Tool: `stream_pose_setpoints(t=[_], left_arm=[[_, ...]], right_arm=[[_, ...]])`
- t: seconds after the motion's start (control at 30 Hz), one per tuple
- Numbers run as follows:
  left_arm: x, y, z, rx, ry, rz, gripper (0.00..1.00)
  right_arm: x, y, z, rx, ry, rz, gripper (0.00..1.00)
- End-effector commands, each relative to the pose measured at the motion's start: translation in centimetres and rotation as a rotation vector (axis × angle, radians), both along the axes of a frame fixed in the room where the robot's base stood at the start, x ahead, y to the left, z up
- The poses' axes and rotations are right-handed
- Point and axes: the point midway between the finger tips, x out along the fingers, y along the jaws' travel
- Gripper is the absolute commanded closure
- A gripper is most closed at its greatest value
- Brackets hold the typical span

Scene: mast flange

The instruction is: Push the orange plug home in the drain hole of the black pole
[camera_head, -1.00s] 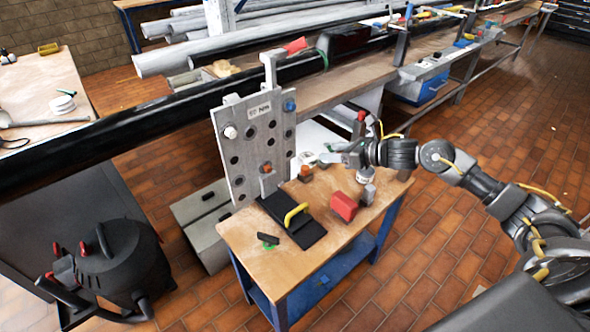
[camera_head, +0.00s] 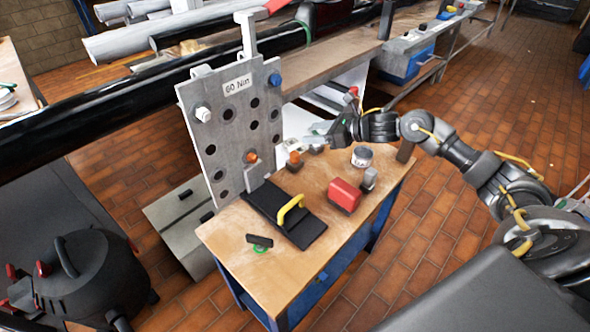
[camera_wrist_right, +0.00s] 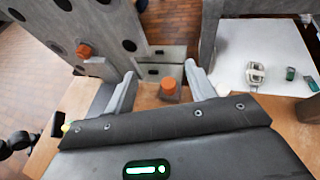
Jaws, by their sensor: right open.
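The black pole (camera_head: 120,110) runs slantwise across the left and back of the head view, behind the grey plate. I cannot make out its drain hole. An orange piece on a dark base (camera_head: 294,160) stands on the wooden table; it also shows in the right wrist view (camera_wrist_right: 169,86). A second orange piece (camera_head: 252,157) sits on the grey plate, also in the right wrist view (camera_wrist_right: 84,50). I cannot tell which is the plug. My right gripper (camera_wrist_right: 160,84) is open and empty, with the standing orange piece beyond its fingers. My left gripper is not in view.
The upright grey plate (camera_head: 237,135) with holes and a "60 Nm" label borders the table (camera_head: 220,235). A black block with a yellow handle (camera_head: 290,208), a red box (camera_head: 345,195) and a can (camera_head: 361,156) occupy the tabletop. A black vacuum (camera_head: 85,275) stands at left.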

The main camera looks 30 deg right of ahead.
Motion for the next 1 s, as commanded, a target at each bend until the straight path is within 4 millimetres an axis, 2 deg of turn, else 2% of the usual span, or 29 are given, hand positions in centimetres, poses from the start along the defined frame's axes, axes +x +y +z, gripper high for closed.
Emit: stream_pose_setpoints(t=[0.03, 0.27, 0.37, 0.7, 0.83, 1.0], left_arm=[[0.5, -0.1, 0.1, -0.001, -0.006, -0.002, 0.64], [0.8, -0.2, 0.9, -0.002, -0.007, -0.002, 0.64], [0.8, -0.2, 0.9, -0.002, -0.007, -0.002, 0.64], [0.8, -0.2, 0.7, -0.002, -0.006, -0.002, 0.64], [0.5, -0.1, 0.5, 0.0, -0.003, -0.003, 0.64], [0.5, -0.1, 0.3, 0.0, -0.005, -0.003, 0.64]], right_arm=[[0.0, 0.0, -0.7, 0.0, 0.0, -0.001, 0.45], [-0.1, -0.1, -0.9, 0.001, 0.001, -0.003, 0.45], [-0.1, -0.2, -1.9, 0.002, 0.004, -0.005, 0.45], [-0.2, -0.2, -8.9, 0.004, 0.004, -0.007, 0.45], [1.2, 0.7, -9.3, 0.003, -0.002, -0.007, 0.45], [1.7, 1.1, -9.7, 0.001, 0.001, -0.006, 0.45]])
